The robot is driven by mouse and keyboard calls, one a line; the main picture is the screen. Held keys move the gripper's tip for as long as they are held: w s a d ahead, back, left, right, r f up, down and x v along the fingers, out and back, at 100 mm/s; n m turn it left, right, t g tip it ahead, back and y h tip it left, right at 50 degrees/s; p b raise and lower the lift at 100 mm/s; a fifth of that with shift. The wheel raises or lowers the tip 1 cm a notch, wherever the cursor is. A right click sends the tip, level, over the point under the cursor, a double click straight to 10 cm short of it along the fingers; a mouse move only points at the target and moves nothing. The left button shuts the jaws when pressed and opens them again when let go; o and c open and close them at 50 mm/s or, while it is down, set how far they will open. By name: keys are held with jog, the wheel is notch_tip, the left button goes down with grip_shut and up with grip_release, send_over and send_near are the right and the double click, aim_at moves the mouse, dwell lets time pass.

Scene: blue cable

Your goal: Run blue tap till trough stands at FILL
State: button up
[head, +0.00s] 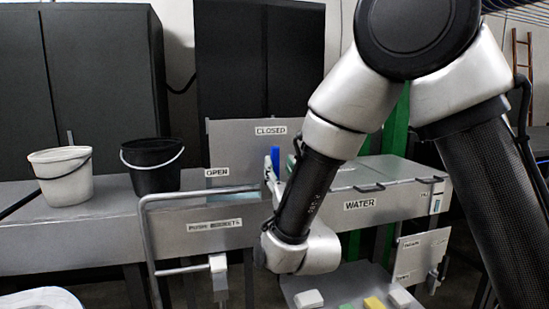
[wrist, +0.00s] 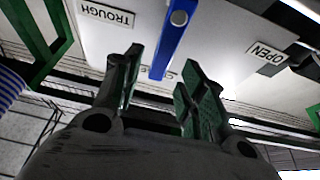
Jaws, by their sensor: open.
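The blue tap handle (head: 276,158) stands nearly upright below the CLOSED label on a grey panel (head: 228,136). In the wrist view, which is upside down, the blue handle (wrist: 168,45) runs from a round pivot toward a partly hidden label. Its free end lies in the gap between the fingertips of my gripper (wrist: 162,62). My gripper is open with green-padded fingers; I cannot tell whether either touches the handle. In the head view my arm hides most of the gripper. The WATER trough (head: 405,203) has a small level gauge (head: 435,204) at its right end; the level is too small to read.
A white bucket (head: 61,178) and a black bucket (head: 152,168) stand on the grey bench at left. A metal rail (head: 146,235) stands in front of the bench. Below the trough, a platform holds white, green and yellow blocks. Dark cabinets stand behind.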

aim_at(276, 159)
jog(key=x, duration=0.5)
jog(key=shift+w, duration=0.15)
jog(key=shift+c, duration=0.2)
grip_shut()
